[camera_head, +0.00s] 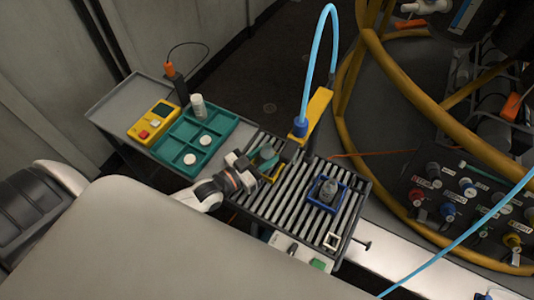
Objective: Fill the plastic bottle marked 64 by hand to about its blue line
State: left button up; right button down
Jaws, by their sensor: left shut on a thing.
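My left gripper (254,172) reaches in from the left over the roller table and is shut on a small teal-grey thing (267,153). The jaws partly hide that thing, and I cannot tell whether it is a bottle. It is at a yellow frame (277,174) beside a yellow post (318,106). A blue fitting (299,128) with a light blue hose (312,65) is at the post. A grey bottle-like thing (328,188) stands in a blue square holder (342,200). No number 64 and no blue fill line are readable. My right gripper is not in view.
A side table holds a teal tray (172,147) with white discs, a white capped container (198,106) and a yellow box (152,121) with buttons. Yellow curved pipes (400,88) and a dark panel with knobs (462,205) stand right. Rollers (290,205) between the holders are bare.

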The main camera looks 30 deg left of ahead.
aim_at(267, 147)
pick_arm(q)
jog(key=shift+f, duration=0.35)
dwell(0.3)
jog(key=shift+f, duration=0.2)
jog(key=shift+f+b, duration=0.25)
jog(key=shift+b, duration=0.05)
jog(key=o, duration=1.6)
jog(key=shift+r+p, duration=3)
jog(key=shift+r, duration=0.1)
